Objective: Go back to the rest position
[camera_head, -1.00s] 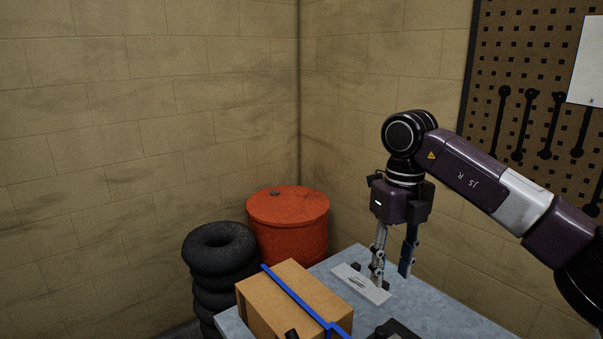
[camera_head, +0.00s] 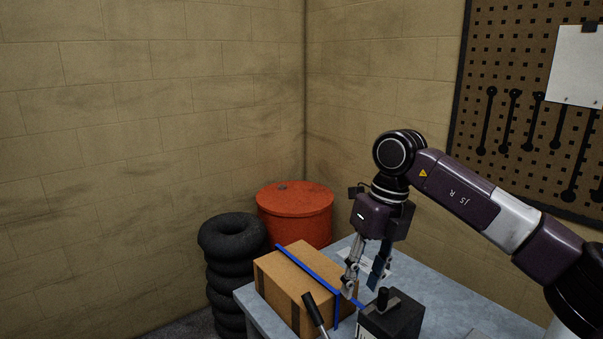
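My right gripper (camera_head: 362,287) is in the camera_head view, pointing down over the table's far part. Its two fingers are apart with nothing visible between them. The tips are just right of the cardboard box (camera_head: 283,283) with blue straps; I cannot tell whether they touch it. My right arm reaches in from the right edge. My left gripper is not in view.
The grey-blue table (camera_head: 440,305) holds a dark block with a knob (camera_head: 392,318) and a white sheet (camera_head: 383,267). A black handle (camera_head: 314,309) rises before the box. Stacked tires (camera_head: 228,268) and a red drum (camera_head: 297,217) stand behind. A pegboard (camera_head: 500,75) hangs right.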

